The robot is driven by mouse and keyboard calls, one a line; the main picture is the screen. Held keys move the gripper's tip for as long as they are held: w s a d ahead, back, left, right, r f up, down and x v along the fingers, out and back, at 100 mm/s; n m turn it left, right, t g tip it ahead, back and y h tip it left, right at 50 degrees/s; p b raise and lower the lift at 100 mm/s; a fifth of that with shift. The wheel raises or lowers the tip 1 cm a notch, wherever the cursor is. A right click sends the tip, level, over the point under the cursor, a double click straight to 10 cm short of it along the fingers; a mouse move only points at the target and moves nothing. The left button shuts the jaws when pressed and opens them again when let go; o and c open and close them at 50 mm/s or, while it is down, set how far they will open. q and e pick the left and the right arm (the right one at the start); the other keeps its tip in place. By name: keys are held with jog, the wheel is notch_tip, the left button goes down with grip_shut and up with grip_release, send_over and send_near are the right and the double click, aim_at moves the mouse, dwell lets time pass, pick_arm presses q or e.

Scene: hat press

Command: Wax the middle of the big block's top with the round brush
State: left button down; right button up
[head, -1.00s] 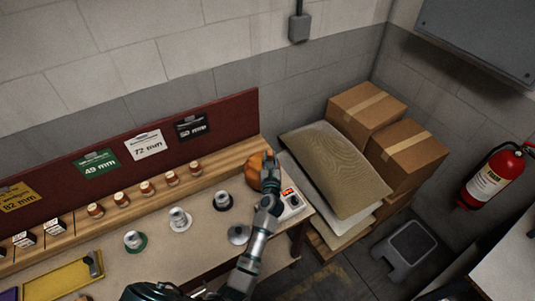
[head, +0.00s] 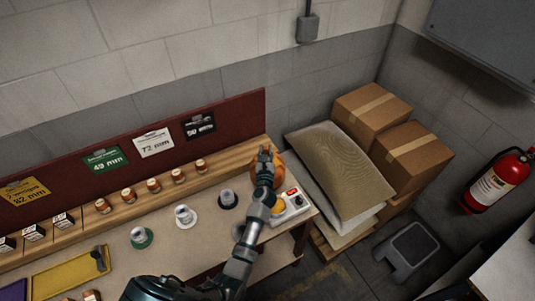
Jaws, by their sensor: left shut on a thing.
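The big block, a rounded orange-brown wooden form (head: 255,162), stands at the right end of the workbench. My left gripper (head: 265,155) is over its front side in the picture and covers much of it. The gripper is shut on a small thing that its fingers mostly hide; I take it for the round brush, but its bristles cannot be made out. I cannot tell whether it touches the block. My right gripper is not in view.
Several spools (head: 185,216) and jars (head: 153,185) line the bench (head: 160,250). A yellow tray (head: 70,275) lies left. Sacks (head: 335,165) and cartons (head: 372,108) are stacked right of the bench.

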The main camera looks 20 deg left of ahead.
pick_arm(q)
jog(key=shift+w+a, duration=1.2)
jog(key=shift+a, duration=0.3)
jog(key=shift+s+d+p, duration=0.5)
jog(key=shift+s+d, duration=0.6)
jog(key=shift+d, duration=0.3)
jog(key=shift+s+d, duration=0.75)
jog(key=shift+d, duration=0.2)
jog(key=shift+s+d, duration=0.75)
jog(key=shift+d, duration=0.15)
notch_tip(320, 180, up, 6)
jog(key=p, duration=0.6)
